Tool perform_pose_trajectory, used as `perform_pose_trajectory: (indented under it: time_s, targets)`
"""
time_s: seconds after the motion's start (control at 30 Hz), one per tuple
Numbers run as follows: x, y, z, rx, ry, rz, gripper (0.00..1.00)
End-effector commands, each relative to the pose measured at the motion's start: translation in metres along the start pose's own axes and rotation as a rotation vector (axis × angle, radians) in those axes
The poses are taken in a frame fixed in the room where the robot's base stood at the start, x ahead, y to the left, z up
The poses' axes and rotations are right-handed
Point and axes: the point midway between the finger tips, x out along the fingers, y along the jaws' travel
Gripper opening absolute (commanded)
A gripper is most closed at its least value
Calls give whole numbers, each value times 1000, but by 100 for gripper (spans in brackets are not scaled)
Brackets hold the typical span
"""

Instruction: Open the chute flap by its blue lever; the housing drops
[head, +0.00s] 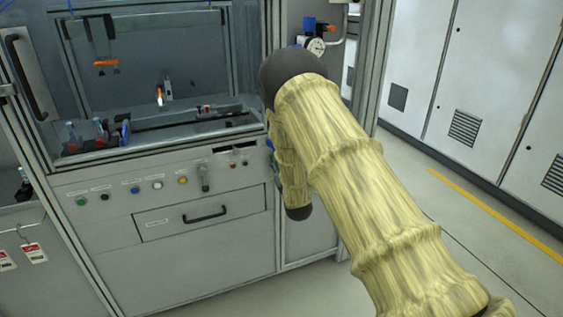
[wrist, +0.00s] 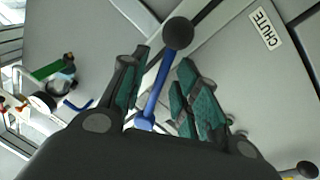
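In the wrist view, the blue lever (wrist: 160,88) has a black ball knob (wrist: 178,32) at its end. It runs between the two teal-padded fingers of my gripper (wrist: 164,58). The fingers are apart, with visible gaps beside the lever, and no firm grip shows. The knob lies just beyond the fingertips. A white label reading CHUTE (wrist: 264,30) is on the grey panel at upper right. I cannot tell the flap's outline or whether it is open. In the head view, my arm hides the gripper and most of the lever area.
The grey machine housing (head: 190,255) fills the left of the head view, with a drawer handle (head: 205,214) and a row of buttons. A pressure gauge (head: 317,46) stands behind my arm. Grey cabinets (head: 490,75) line the right, with free floor before them.

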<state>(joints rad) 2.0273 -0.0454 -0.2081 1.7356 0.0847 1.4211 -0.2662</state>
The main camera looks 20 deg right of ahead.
Motion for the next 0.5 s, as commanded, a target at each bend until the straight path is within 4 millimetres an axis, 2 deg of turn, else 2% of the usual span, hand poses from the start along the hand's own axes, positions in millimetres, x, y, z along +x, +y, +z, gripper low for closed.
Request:
perform_pose_trajectory:
  time_s: [0.17,0.5]
  targets:
    - [-14,0,1,0,-3,-1,31]
    - [-75,0,1,0,-3,-1,31]
